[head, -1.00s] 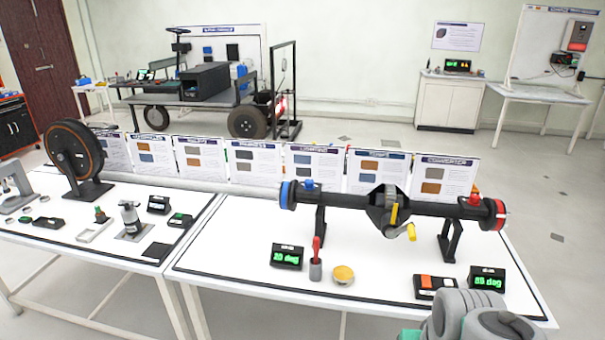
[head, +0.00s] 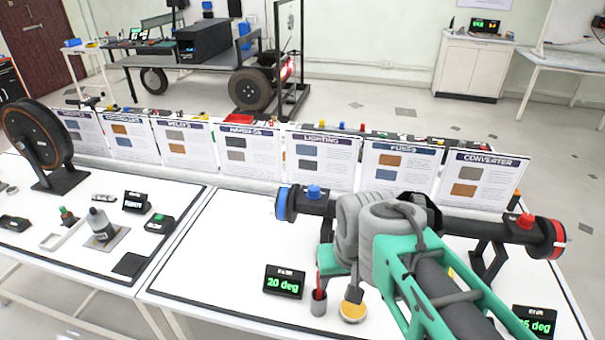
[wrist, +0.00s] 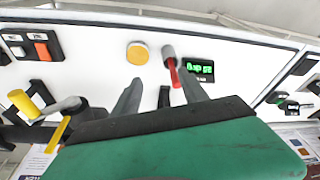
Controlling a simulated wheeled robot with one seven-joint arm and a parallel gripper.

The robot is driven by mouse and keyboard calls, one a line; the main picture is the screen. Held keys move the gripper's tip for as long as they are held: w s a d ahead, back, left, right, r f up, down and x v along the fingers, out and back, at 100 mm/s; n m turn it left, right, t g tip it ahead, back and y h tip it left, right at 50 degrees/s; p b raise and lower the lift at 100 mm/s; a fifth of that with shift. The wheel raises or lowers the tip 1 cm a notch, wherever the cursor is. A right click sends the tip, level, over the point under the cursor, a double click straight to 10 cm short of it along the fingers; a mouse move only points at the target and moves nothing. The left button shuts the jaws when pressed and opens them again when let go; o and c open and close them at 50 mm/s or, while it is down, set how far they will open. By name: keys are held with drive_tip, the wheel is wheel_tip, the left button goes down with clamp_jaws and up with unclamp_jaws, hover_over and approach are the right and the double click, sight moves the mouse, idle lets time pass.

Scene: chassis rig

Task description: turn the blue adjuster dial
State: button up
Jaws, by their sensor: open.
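The blue adjuster dial (head: 314,191) is a small blue knob on top of the left end of the dark axle (head: 485,226). It stands beside a blue ring (head: 283,203) on the axle's end. The wrist view does not show the dial. My gripper (wrist: 158,78) is open and empty in the wrist view, its two grey fingers spread above the white table. In the head view my arm reaches over the table in front of the axle, right of the dial and apart from it. My arm hides the axle's middle, and the fingers are hard to make out there.
A 20 deg display (head: 284,282), a grey cup with a red-handled tool (head: 318,301) and a yellow disc (head: 352,309) stand near the table's front. A red knob (head: 525,221) sits on the axle's right end. Information panels (head: 322,160) line the back.

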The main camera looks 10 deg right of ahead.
drive_tip(key=w+r+m+p, duration=0.2)
drive_tip(key=w+r, duration=0.5)
drive_tip(key=w, duration=0.1)
wheel_tip(320, 180, up, 3)
drive_tip(key=m+g+p, duration=0.3)
drive_tip(key=m+p, duration=0.1)
drive_tip(key=m, duration=0.4)
hover_over(314, 187)
drive_tip(key=shift+s+r, duration=0.15)
drive_tip(key=shift+r, duration=0.05)
drive_tip(key=shift+f, duration=0.2)
wheel_tip(314, 187, down, 7)
drive_tip(key=shift+f+p, duration=0.2)
drive_tip(key=shift+p, duration=0.15)
clamp_jaws()
